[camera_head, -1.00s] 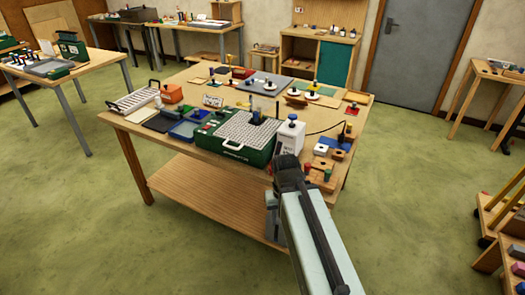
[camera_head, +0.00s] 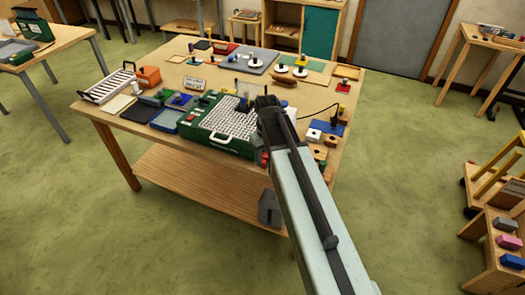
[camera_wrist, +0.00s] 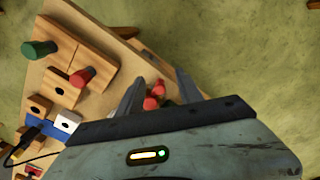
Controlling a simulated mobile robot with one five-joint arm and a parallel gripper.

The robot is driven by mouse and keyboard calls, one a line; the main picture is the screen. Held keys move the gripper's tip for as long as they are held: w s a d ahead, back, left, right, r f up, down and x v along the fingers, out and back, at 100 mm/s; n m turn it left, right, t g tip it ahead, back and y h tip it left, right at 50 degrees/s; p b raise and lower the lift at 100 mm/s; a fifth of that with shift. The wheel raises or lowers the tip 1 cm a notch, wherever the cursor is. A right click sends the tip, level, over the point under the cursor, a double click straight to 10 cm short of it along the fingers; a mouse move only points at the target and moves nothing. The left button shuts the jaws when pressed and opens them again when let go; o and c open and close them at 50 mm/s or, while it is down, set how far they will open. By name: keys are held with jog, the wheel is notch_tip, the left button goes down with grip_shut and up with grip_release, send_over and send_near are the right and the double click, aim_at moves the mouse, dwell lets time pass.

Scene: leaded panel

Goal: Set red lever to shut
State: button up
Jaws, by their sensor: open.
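A red part (camera_wrist: 153,96), which may be the red lever, shows between my gripper's fingers in the wrist view. It lies by the table's front edge, and its handle position cannot be made out. In the head view, small red parts (camera_head: 264,158) show at the front edge, just left of my arm. My gripper (camera_wrist: 160,77) is open, its two fingers apart on either side of the red part. I cannot tell whether they touch it. In the head view my gripper (camera_head: 267,102) is over the table's front right and hides what is behind it.
A green case with a white grid top (camera_head: 222,127) stands left of my gripper. Wooden blocks with a green peg (camera_wrist: 40,48) and a red peg (camera_wrist: 82,76) sit nearby. A blue block (camera_wrist: 42,128) is close too.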

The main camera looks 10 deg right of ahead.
jog(key=shift+n, duration=0.7)
jog(key=w+r, duration=0.2)
jog(key=w, duration=0.1)
jog(key=w+p, duration=0.1)
jog(key=shift+w+r, duration=0.3)
jog(key=shift+r, duration=0.1)
jog(key=shift+f, duration=0.1)
notch_tip(320, 180, down, 8)
jog(key=b, duration=0.8)
jog(key=shift+f, duration=0.1)
jog(key=shift+s, duration=0.1)
